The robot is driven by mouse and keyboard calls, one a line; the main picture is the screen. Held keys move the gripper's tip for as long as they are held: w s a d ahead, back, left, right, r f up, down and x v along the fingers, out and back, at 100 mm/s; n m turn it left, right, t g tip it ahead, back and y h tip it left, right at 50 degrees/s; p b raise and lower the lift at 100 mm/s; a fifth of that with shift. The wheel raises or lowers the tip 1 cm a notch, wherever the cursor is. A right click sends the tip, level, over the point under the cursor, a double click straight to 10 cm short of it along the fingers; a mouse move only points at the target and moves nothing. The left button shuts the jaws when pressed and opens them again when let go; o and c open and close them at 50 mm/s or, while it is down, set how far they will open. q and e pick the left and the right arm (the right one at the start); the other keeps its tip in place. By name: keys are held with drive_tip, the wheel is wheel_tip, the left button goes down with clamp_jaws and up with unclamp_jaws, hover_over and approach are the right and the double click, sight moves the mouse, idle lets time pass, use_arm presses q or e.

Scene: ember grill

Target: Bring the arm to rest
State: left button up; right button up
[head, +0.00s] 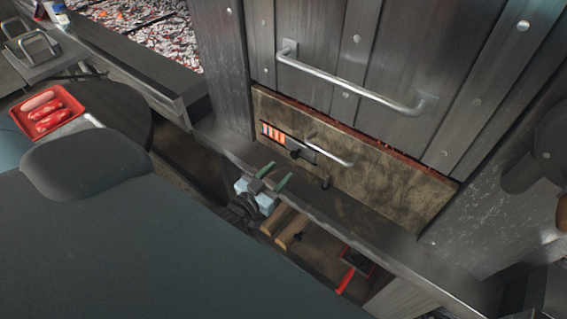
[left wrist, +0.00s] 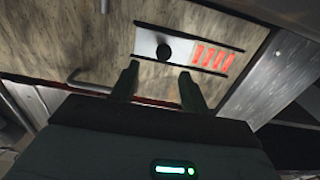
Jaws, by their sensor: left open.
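My left gripper (head: 274,177) has two green fingers on a pale blue body and is in front of the stone-coloured lower panel (head: 380,185) of the grill. Its fingers are apart with nothing between them. In the left wrist view the fingers (left wrist: 160,84) point at the panel, below a sliding vent with a black knob (left wrist: 164,52) and glowing orange slots. The vent slots (head: 272,132) also show in the head view. The fingertips appear clear of the knob; the exact gap is hard to judge. My right gripper is not in view.
A metal bar handle (head: 350,85) crosses the upper door, and a smaller handle (head: 328,150) is on the panel. A red tray (head: 22,122) with sausages is at left. Glowing coals (head: 145,35) lie at top left. Wooden handles (head: 285,228) and a red-handled tool (head: 346,280) sit below the ledge.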

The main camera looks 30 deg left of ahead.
use_arm(q)
drive_tip(key=shift+s, duration=0.3)
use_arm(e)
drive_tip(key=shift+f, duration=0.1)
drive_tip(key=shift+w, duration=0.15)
use_arm(q)
drive_tip(key=s+d+f+g+p, duration=0.1)
drive_tip(key=s+d+f+g, duration=0.2)
drive_tip(key=s, duration=0.7)
drive_tip(key=s+d+f+g+p, duration=0.1)
drive_tip(key=s+d+f+g, duration=0.2)
drive_tip(key=s, duration=0.7)
drive_tip(key=s+d+f+m+g+p, duration=0.1)
drive_tip(key=s+d+f+g, duration=0.1)
drive_tip(key=s, duration=0.8)
drive_tip(key=shift+d+f+g, duration=0.4)
drive_tip(key=shift+d+g, duration=0.2)
drive_tip(key=shift+d, duration=0.35)
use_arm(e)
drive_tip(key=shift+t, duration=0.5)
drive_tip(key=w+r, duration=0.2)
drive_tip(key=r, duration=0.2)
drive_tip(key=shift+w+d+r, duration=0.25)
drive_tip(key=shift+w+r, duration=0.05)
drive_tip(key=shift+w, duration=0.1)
